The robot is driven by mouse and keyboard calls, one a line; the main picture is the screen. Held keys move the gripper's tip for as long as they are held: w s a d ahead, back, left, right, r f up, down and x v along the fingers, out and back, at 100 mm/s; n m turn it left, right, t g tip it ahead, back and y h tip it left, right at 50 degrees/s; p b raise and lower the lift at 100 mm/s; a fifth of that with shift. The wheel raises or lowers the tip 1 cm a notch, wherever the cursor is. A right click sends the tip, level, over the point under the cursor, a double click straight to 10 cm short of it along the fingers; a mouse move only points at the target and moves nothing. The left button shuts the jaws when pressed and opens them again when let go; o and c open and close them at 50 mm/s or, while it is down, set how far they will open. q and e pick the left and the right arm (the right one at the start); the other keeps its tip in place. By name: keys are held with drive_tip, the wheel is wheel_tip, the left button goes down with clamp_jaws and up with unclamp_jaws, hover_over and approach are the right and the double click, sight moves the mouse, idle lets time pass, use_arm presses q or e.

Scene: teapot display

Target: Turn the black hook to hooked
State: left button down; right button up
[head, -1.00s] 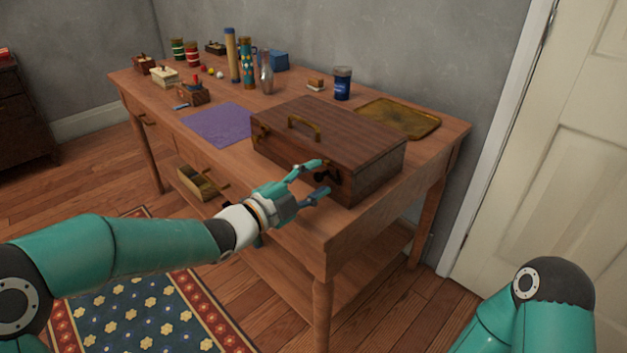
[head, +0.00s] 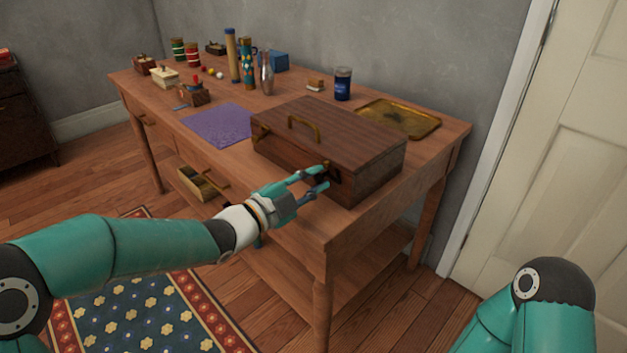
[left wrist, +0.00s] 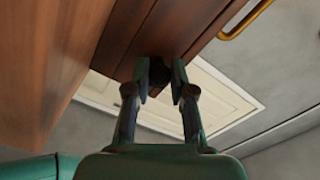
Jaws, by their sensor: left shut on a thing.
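A brown wooden case (head: 345,134) with a brass handle (head: 303,127) on its lid stands on the table. The black hook (head: 331,171) is on the case's front face near its right end, mostly hidden by my fingers. My left gripper (head: 325,178) is at the front of the case, with its fingers on either side of the hook. In the left wrist view my left gripper (left wrist: 160,80) is closed around the dark hook (left wrist: 159,71) against the wood. Which way the hook points cannot be made out. My right gripper is out of view.
The case stands on a wooden table (head: 290,210) near its front right corner. A brass tray (head: 399,118) and a blue jar (head: 342,83) are behind it. A purple cloth (head: 219,125) lies to the left. Several small objects stand at the far left.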

use_arm(q)
drive_tip(key=n+p, duration=0.1)
drive_tip(key=n, duration=0.4)
drive_tip(key=shift+f, duration=0.1)
drive_tip(key=n+p, duration=0.2)
drive_tip(key=n, duration=0.4)
drive_tip(key=shift+f+n, duration=0.1)
drive_tip(key=shift+n, duration=0.2)
idle(0.3)
drive_tip(key=c, duration=1)
unclamp_jaws()
drive_tip(key=shift+a, duration=0.1)
drive_tip(key=v, duration=1.2)
